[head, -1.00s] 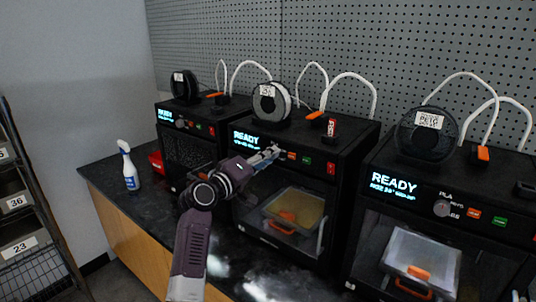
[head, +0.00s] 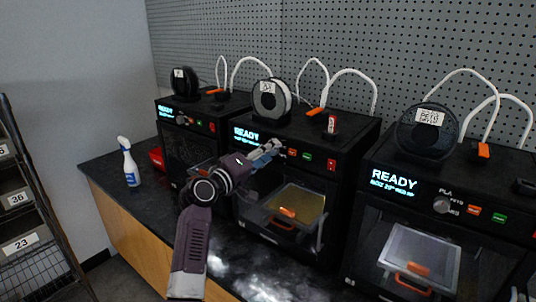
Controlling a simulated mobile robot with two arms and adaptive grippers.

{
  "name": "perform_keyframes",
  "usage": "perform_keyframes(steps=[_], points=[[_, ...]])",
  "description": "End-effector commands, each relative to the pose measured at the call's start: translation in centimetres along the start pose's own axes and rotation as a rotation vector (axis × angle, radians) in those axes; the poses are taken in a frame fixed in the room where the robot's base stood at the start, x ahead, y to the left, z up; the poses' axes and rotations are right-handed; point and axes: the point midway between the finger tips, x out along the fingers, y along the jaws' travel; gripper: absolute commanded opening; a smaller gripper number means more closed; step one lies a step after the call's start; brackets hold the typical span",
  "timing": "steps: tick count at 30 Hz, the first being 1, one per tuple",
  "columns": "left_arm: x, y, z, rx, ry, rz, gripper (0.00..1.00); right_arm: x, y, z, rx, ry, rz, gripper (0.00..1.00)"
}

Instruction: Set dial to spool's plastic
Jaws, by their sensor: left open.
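Three black 3D printers stand in a row. My left gripper (head: 270,150) is open at the front panel of the middle printer (head: 328,187), over the place beside its READY screen. The middle printer's dial is hidden behind the gripper, so I cannot tell its setting or any contact. A white-and-black spool (head: 271,99) with a small label, too small to read, stands on that printer. The right printer has a grey dial (head: 441,205) with PLA and other plastic names around it. Its black spool (head: 426,132) has a label that seems to read PETG. My right gripper is out of view.
The left printer (head: 187,152) carries a dark spool (head: 185,84). A red-and-white stick-like item (head: 332,124) stands on the middle printer. A spray bottle (head: 129,163) and a red item (head: 157,159) are on the dark counter (head: 110,168). A shelf rack (head: 22,215) stands at left.

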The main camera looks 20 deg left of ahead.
Motion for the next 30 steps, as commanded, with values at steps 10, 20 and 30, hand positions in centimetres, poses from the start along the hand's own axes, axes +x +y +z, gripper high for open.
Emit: perform_keyframes(steps=[10, 20, 30], points=[[-3.1, -0.2, 0.1, 0.001, 0.0, -0.003, 0.41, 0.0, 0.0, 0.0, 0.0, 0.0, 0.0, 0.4], [-7.2, -0.1, 0.0, 0.0, 0.0, -0.001, 0.41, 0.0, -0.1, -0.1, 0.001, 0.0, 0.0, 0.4], [-8.0, 0.0, 0.0, -0.001, 0.0, 0.0, 0.41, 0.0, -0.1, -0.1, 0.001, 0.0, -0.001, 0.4]])
